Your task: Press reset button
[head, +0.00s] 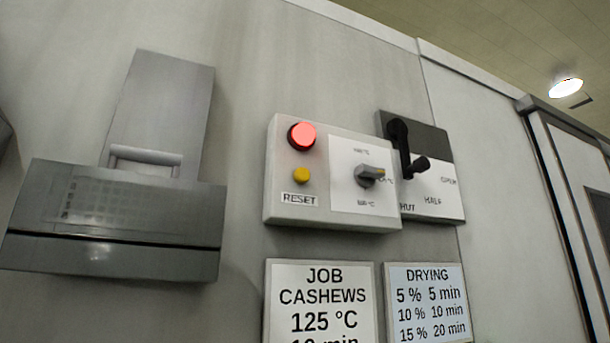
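The control box (283,218) is a pale grey box fixed to the grey wall, near the middle of the head view. A small yellow button (302,175) sits on its left part, directly above a white label (299,199) that reads RESET. A larger round red light or button (302,136) glows above the yellow one. My gripper is not in view.
A black lever (401,147) on a plate marked OPEN, HALF and SHUT is right of the box. A grey metal hopper or chute with a handle (146,156) juts out at the left. JOB (321,304) and DRYING (427,302) signs hang below. Nothing blocks the box's front.

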